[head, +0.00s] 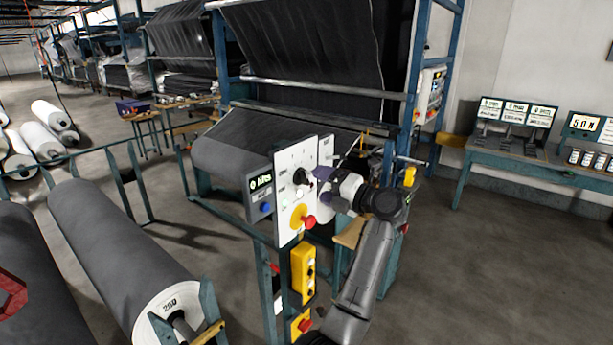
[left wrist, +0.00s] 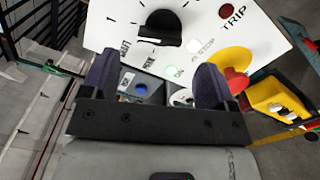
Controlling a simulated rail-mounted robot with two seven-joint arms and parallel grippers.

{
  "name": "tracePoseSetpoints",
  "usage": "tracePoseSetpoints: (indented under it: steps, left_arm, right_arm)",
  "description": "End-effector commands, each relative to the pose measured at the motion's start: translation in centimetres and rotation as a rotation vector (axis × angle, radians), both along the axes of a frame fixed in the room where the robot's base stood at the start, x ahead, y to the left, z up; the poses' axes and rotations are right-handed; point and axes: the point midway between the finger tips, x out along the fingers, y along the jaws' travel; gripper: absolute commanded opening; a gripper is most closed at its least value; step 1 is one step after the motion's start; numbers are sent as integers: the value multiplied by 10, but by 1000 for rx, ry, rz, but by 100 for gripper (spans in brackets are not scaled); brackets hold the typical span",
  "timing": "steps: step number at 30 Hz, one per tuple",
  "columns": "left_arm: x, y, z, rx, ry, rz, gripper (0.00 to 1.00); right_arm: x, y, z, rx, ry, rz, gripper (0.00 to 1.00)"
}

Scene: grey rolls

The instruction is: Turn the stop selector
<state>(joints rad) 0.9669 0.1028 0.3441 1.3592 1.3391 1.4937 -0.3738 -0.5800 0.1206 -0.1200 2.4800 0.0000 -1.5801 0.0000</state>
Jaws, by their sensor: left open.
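A white control panel (head: 290,222) stands upright on a blue frame. On it is the black selector knob (head: 299,177), which also shows in the left wrist view (left wrist: 162,26) with a white pointer mark and a ring of dial marks. My left gripper (head: 324,186) is beside the panel, close to the knob. In the left wrist view its two dark fingers (left wrist: 155,78) are spread with nothing between them, and the knob lies beyond their tips. I see no contact with it. My right gripper is not in view.
A grey box with a blue button (head: 265,207) flanks the panel. A yellow box (head: 303,270) hangs below. A large grey roll (head: 115,245) lies left; the right floor is clear.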

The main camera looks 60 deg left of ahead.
Motion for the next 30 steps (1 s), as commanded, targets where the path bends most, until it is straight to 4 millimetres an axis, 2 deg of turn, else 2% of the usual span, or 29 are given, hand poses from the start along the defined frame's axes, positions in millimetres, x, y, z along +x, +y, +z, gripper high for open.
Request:
tracePoseSetpoints:
  steps: [6,12,26,30]
  left_arm:
    - [-13,31,2,3,1,1,81]
    - [-19,48,1,1,0,0,81]
    - [-21,54,0,1,0,-1,81]
    - [-21,54,0,1,0,-1,67]
  right_arm:
    - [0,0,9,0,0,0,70]
    - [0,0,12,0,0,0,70]
    - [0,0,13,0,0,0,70]
    - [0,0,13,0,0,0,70]
